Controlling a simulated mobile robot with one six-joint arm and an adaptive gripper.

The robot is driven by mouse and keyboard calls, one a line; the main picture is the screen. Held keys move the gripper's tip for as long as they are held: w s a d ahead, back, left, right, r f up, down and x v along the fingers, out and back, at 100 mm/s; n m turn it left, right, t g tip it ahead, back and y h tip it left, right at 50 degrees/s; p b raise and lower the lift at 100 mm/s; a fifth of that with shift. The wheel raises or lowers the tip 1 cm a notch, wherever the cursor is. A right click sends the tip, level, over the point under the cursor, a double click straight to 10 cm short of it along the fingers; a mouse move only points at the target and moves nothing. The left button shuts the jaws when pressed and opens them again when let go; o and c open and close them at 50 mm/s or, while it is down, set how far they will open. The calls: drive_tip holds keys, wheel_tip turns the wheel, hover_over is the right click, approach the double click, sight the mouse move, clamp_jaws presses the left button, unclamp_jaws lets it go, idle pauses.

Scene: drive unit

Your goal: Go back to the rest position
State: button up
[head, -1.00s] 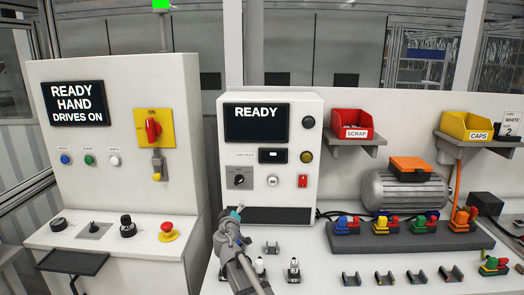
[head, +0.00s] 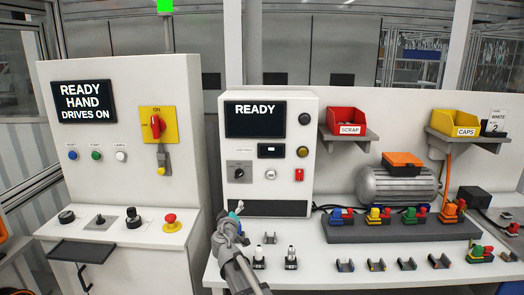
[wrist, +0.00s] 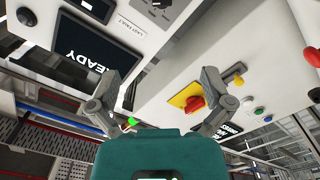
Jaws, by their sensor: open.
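My gripper shows in the wrist view (wrist: 168,95) with its two fingers spread wide and nothing between them. In that view the cabinets appear strongly tilted beyond the fingers. In the head view my arm rises from the bottom edge, in front of the white bench (head: 330,262). The fingertips are hard to make out there. The arm's upper end stands near the lower left of the test cabinet (head: 270,185), whose screen (head: 256,119) reads READY.
The left control cabinet (head: 125,180) has a screen, a red-yellow switch (head: 157,126) and a red stop button (head: 172,223). Small fixtures and colored parts stand on the bench. A red SCRAP bin (head: 346,121) and yellow CAPS bin (head: 455,122) sit on shelves.

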drive_tip(key=s+d+f+m+g+h, duration=0.2)
drive_tip(key=s+d+f+g, duration=0.15)
drive_tip(key=d, duration=0.45)
drive_tip(key=s+d+f+m+g+h, duration=0.2)
drive_tip(key=s+d+f+m+g, duration=0.15)
drive_tip(key=d, duration=0.35)
drive_tip(key=s+d+f+m+g+h, duration=0.2)
drive_tip(key=s+d+f, duration=0.15)
drive_tip(key=d, duration=0.45)
drive_tip(key=s+d+f+g+y, duration=0.2)
drive_tip(key=s+f+g+y, duration=0.1)
drive_tip(key=s, duration=0.6)
drive_tip(key=s+d+f+g+y, duration=0.2)
drive_tip(key=s+f+g, duration=0.3)
drive_tip(key=s, duration=0.4)
drive_tip(key=shift+s+d+g+y, duration=0.2)
drive_tip(key=shift+s+g+y, duration=0.25)
drive_tip(key=shift+y, duration=0.35)
drive_tip(key=shift+f, duration=0.1)
drive_tip(key=c, duration=0.5)
drive_tip(key=shift+w+a, duration=0.1)
drive_tip(key=shift+a, duration=0.05)
drive_tip(key=shift+c, duration=0.5)
